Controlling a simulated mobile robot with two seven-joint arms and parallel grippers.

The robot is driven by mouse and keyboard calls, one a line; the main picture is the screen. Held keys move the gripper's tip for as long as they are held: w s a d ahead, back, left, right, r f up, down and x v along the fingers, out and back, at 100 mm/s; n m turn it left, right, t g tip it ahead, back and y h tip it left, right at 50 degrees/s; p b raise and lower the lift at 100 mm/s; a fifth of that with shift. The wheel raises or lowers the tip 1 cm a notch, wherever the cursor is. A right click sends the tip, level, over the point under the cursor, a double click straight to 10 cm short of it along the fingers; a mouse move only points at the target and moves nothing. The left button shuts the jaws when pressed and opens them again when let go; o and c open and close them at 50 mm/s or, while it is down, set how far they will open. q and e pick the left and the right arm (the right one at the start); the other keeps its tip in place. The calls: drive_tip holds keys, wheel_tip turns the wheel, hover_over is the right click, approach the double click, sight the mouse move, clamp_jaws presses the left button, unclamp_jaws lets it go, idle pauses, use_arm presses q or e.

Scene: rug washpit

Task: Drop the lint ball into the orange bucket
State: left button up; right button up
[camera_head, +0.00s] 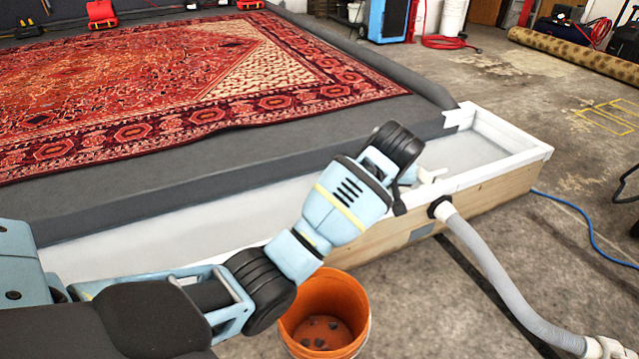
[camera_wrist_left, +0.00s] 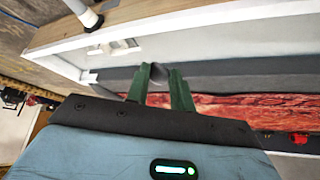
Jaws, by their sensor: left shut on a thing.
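My left gripper (camera_wrist_left: 159,80) shows in the left wrist view, with its green fingers closed around a small dark grey lint ball (camera_wrist_left: 157,72). In the head view my left arm reaches over the white trough, and its wrist hides the fingers and the ball. The orange bucket (camera_head: 326,288) stands on the floor at the bottom middle of the head view, below my forearm and in front of the trough. Several small dark lumps lie on its bottom. The bucket does not show in the wrist view. My right gripper is not in view.
The white trough (camera_head: 482,172) with wooden sides runs between the bucket and the grey platform carrying a red patterned rug (camera_head: 160,85). A grey hose (camera_head: 490,270) leaves the trough's front side and runs along the floor right of the bucket. A blue hose (camera_head: 590,228) lies farther right.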

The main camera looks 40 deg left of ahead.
use_arm(q)
drive_tip(key=shift+n+y, duration=0.3)
drive_tip(key=shift+n, duration=0.3)
drive_tip(key=s+a+f, duration=0.1)
drive_tip(key=f, duration=0.3)
drive_tip(key=s+f, duration=0.2)
drive_tip(key=f, duration=0.2)
drive_tip(key=s+a+f, duration=0.1)
drive_tip(key=s+f, duration=0.1)
drive_tip(key=f, duration=0.2)
drive_tip(key=shift+s+a+f+p, duration=0.15)
drive_tip(key=shift+a+f+p, duration=0.15)
drive_tip(key=shift+f+p, duration=0.05)
drive_tip(key=s+f, duration=0.3)
drive_tip(key=f, duration=0.1)
drive_tip(key=s+f, duration=0.4)
drive_tip(key=f, duration=0.1)
drive_tip(key=s+f, duration=0.3)
drive_tip(key=f, duration=0.2)
drive_tip(key=shift+s+p, duration=0.4)
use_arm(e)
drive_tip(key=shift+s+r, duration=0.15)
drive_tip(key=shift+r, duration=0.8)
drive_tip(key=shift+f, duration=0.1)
